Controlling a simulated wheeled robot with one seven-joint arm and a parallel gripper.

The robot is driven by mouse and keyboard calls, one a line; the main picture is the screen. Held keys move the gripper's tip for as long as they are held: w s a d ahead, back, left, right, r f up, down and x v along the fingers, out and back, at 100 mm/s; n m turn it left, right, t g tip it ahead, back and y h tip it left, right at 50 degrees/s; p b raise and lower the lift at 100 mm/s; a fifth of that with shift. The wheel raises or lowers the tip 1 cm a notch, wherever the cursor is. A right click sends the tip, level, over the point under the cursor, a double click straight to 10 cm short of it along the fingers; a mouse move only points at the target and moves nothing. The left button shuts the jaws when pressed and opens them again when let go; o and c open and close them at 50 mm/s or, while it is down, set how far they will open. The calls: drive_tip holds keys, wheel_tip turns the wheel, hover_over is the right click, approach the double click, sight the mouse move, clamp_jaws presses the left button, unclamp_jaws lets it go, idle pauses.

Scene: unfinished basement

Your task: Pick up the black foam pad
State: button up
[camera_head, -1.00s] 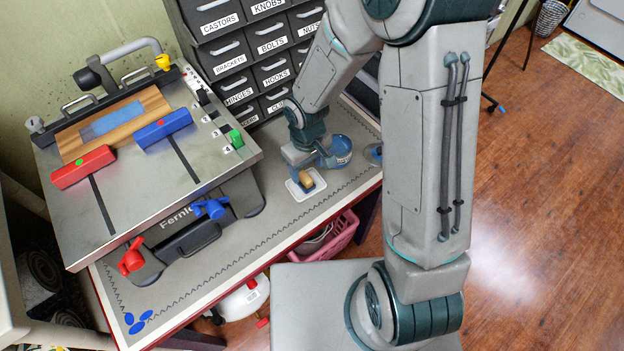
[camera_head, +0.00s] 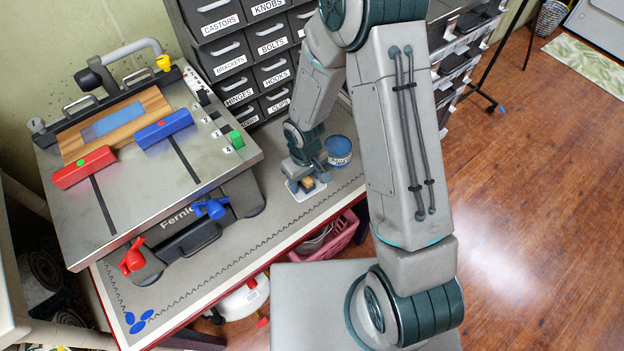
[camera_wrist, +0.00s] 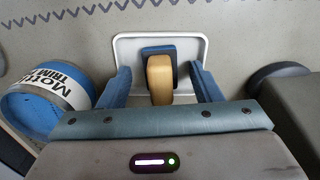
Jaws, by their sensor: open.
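A dark pad (camera_wrist: 158,50), bluish-black in this light, with a tan wooden handle (camera_wrist: 160,78), lies in a shallow white tray (camera_wrist: 121,60). In the head view the handle (camera_head: 307,184) shows low between the fingers, and the tray (camera_head: 300,196) is partly covered by my gripper (camera_head: 306,183). In the wrist view my gripper (camera_wrist: 160,80) is open, with one blue finger on each side of the handle. Gaps show on both sides, so nothing is gripped. The pad's underside is hidden.
A blue tub (camera_head: 339,150) with a white label stands close to my gripper. A bench machine (camera_head: 160,190) with red and blue blocks stands to the left. Labelled drawers (camera_head: 240,60) rise behind.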

drive_tip(key=c, duration=1.1)
drive_tip(key=shift+r, duration=0.1)
drive_tip(key=shift+r, duration=0.5)
drive_tip(key=r, duration=0.1)
drive_tip(key=d+r, duration=0.1)
drive_tip(key=r, duration=0.1)
drive_tip(key=shift+d+r, duration=0.1)
drive_tip(key=shift+r, duration=0.2)
drive_tip(key=s+d+r, duration=0.1)
drive_tip(key=d+r, duration=0.1)
drive_tip(key=d, duration=0.1)
drive_tip(key=s+d+r, duration=0.1)
drive_tip(key=d+r, duration=0.1)
drive_tip(key=d, duration=0.1)
drive_tip(key=s+d+r, duration=0.1)
drive_tip(key=d+r, duration=0.1)
drive_tip(key=d, duration=0.2)
drive_tip(key=shift+r, duration=0.15)
drive_tip(key=o, duration=0.5)
drive_tip(key=shift+c, duration=0.2)
drive_tip(key=c, duration=0.3)
